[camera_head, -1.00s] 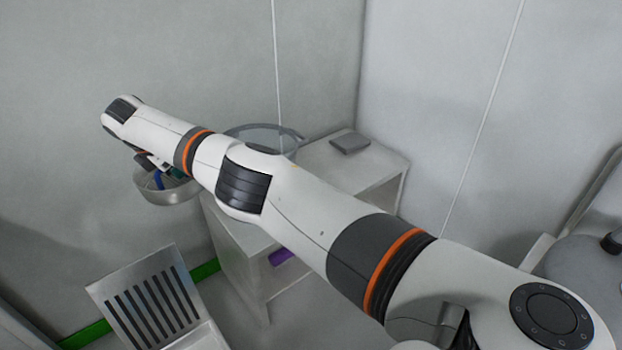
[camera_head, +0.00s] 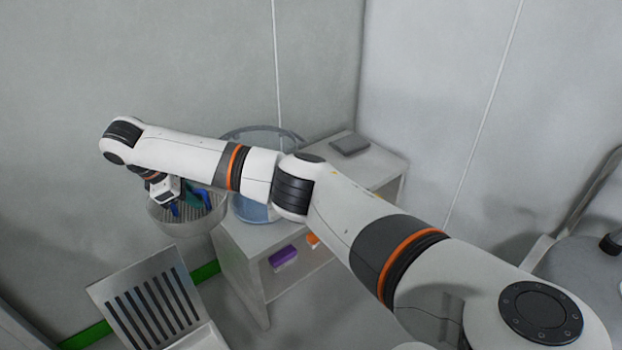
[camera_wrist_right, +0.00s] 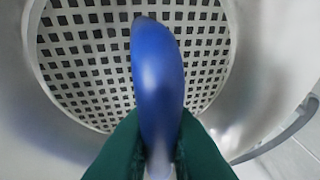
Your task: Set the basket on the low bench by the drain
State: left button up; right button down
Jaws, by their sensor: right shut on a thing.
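The round metal basket (camera_head: 188,224) hangs at the left of the head view, apart from the wall behind it. My right gripper (camera_head: 185,203) is shut on its blue handle, which also shows in the right wrist view (camera_wrist_right: 158,75) between the green fingers (camera_wrist_right: 160,155). Below the handle, the basket's perforated bottom (camera_wrist_right: 80,55) shows no contents. A grey slatted piece (camera_head: 143,290) stands below and left of the basket; I cannot tell if it is the low bench. No drain can be made out. My left gripper is not in view.
A grey shelf unit (camera_head: 240,275) stands right of the basket, close to it in the picture. It bears a clear round vessel (camera_head: 255,212) and a dark flat block (camera_head: 350,144); a purple item (camera_head: 283,256) lies inside. Walls close the back and right.

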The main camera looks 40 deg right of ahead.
jog(key=s+f+m+g+y, duration=0.2)
jog(key=s+m+g, duration=0.2)
jog(key=s+m, duration=0.8)
jog(key=s, duration=0.5)
jog(key=shift+s+a+y, duration=0.3)
jog(key=shift+s+a, duration=0.05)
jog(key=shift+s, duration=0.05)
